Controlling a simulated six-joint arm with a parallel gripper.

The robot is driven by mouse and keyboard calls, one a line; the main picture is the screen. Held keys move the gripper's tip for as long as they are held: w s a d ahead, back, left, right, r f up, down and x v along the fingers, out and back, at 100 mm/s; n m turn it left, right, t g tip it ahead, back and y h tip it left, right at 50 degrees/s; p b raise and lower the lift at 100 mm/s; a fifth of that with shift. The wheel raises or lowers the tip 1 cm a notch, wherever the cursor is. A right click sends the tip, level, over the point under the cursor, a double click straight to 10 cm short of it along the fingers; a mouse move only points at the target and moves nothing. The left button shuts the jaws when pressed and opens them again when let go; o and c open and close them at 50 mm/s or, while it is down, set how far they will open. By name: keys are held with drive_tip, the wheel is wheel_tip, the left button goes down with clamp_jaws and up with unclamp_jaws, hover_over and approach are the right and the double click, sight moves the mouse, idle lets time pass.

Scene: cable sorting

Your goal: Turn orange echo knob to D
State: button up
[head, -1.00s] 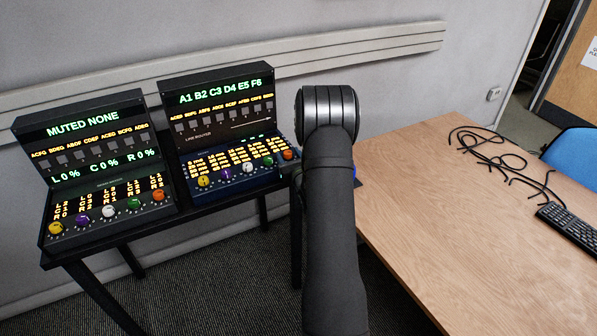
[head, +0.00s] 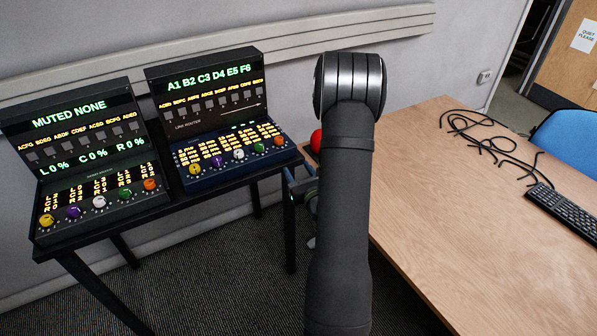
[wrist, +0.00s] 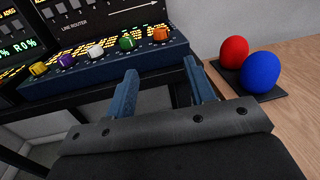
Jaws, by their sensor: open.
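Two black panels stand side by side at the left of the head view, each with an orange knob at the right end of its knob row. I cannot read which knob is echo, nor the pointer positions. In the wrist view my gripper (wrist: 160,68) is open and empty, its blue fingers apart, below and in front of the right panel's green and orange knobs. The arm mostly hides it in the head view.
Yellow, purple, white and green knobs sit close beside each orange one. In the wrist view a red ball (wrist: 234,51) and a blue ball (wrist: 260,70) rest at the right near my fingers. Cables (head: 490,145) and a keyboard (head: 565,210) lie on the wooden table (head: 450,240).

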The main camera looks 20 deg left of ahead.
drive_tip(key=shift+c, duration=0.2)
drive_tip(key=n+g+y, duration=0.5)
approach(282, 140)
drive_tip(key=x, duration=1.1)
drive_tip(key=shift+a+f, duration=0.1)
drive_tip(key=shift+a, duration=0.1)
drive_tip(key=shift+m+h, duration=0.3)
drive_tip(key=c, duration=0.9)
